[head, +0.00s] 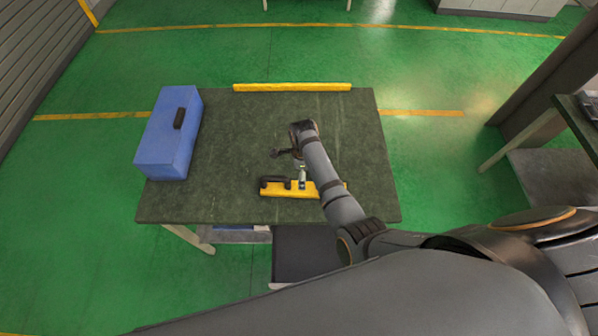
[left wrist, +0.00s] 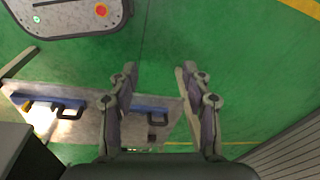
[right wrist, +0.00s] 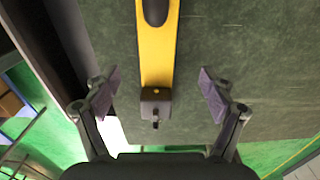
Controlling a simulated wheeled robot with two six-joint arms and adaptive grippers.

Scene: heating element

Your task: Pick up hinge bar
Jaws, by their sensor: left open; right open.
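A yellow bar (head: 311,189) with a black handle lies near the front edge of the dark table; I take it as the hinge bar. A small silver-grey part (head: 302,178) shows at it, and my right arm hides some of its right side. My right gripper (head: 284,153) is open and empty above the table, just behind this bar. In the right wrist view, a yellow bar (right wrist: 156,60) with a grey end block (right wrist: 156,102) runs between the spread fingers of the right gripper (right wrist: 160,82), apart from both. My left gripper (left wrist: 157,75) is open and empty over the green floor.
A second, plain yellow bar (head: 292,87) lies along the table's far edge. A blue box (head: 165,140) with a dark handle stands at the table's left. The table (head: 230,125) is otherwise clear. Another table with dark items stands at the far right.

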